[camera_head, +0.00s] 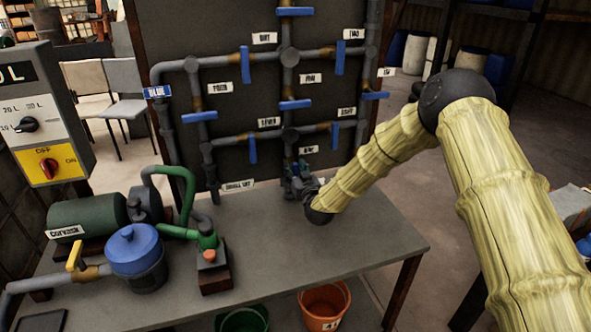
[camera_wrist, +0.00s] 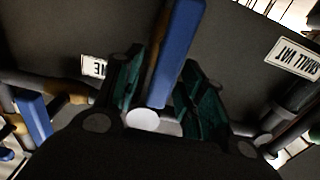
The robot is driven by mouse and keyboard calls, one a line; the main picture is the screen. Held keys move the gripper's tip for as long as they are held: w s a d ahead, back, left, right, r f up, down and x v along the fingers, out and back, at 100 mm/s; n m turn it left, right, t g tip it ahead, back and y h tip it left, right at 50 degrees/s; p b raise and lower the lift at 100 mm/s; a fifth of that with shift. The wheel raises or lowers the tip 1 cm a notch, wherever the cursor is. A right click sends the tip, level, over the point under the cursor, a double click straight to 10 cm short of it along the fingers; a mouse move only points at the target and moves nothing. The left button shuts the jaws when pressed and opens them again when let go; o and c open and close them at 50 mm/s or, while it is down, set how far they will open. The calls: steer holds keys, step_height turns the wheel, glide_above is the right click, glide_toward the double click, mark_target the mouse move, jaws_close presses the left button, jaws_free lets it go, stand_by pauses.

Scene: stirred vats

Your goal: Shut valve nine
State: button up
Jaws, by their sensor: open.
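The NINE label (camera_head: 309,150) is on the dark pipe board, low on the central vertical pipe. My gripper (camera_head: 298,178) is just below it at the board and hides most of the valve there. In the wrist view the label is upside down and partly cut off (camera_wrist: 95,67). A blue valve handle (camera_wrist: 180,45) lies between the two dark green fingers of my gripper (camera_wrist: 165,100), which are open on either side of it. The handle runs roughly alongside a brass-coloured pipe piece. Whether a finger touches it I cannot tell.
Other blue handles are close by, one at the left (camera_head: 252,149) and one above (camera_head: 295,105). The SMALL VAT label (camera_head: 239,185) is lower left. A green pump (camera_head: 208,240) and blue-lidded filter (camera_head: 136,250) stand on the grey table (camera_head: 300,255), whose right part is clear.

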jaws_close()
steer(key=shift+f, duration=0.1)
stand_by(0.3)
steer(key=f+m+b, duration=0.1)
steer(key=m+b, duration=0.4)
steer(key=m, duration=0.1)
steer(key=d+m+b, duration=0.1)
steer(key=m+b, duration=0.4)
steer(key=m, duration=0.1)
steer(key=d+f+m+b, duration=0.1)
steer(key=m+b, duration=0.4)
steer(key=shift+w+d+f+m+b, duration=0.2)
steer(key=shift+w+f+m+b, duration=0.1)
steer(key=shift+w+m+b, duration=0.1)
stand_by(0.3)
